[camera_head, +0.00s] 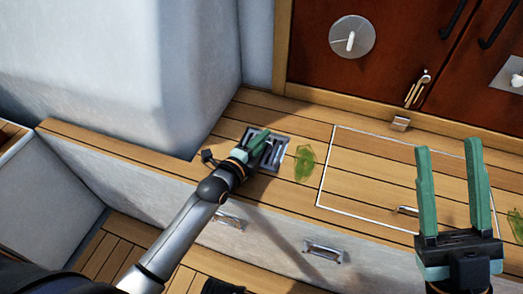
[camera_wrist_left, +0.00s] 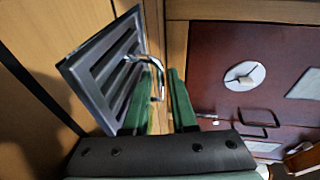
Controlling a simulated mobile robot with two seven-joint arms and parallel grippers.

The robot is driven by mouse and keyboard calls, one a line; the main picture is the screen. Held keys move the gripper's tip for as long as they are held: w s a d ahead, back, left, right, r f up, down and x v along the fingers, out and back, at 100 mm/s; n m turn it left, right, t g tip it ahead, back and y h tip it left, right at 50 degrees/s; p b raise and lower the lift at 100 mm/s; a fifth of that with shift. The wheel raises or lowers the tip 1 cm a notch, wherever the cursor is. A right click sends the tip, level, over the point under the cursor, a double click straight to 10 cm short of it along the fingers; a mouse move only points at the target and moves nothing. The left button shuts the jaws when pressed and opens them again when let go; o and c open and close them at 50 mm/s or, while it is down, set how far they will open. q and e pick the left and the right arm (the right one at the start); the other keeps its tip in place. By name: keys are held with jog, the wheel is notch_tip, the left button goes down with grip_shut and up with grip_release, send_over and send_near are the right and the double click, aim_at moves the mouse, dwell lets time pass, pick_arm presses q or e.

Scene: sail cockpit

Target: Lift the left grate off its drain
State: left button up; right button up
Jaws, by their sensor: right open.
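The left grate (camera_head: 275,155) is a grey metal slatted plate in the wooden bench deck, left of the middle in the head view. It looks seated in its drain, and my arm partly covers it. In the left wrist view the grate (camera_wrist_left: 92,62) has a curved metal handle (camera_wrist_left: 157,72). My left gripper (camera_head: 256,143) is over the grate. Its green fingers (camera_wrist_left: 160,95) stand apart on either side of the handle, with a gap showing between them. My right gripper (camera_head: 447,150) is open and empty, raised at the right of the head view.
A green leaf (camera_head: 303,163) lies just right of the grate. A white-outlined hatch (camera_head: 370,165) with a small handle is further right. Red-brown cabinet doors (camera_head: 385,60) stand behind, and a pale wall (camera_head: 130,70) rises at the left.

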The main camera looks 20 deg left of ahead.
pick_arm(q)
grip_shut()
jog(key=shift+r, duration=0.1)
dwell(1.3)
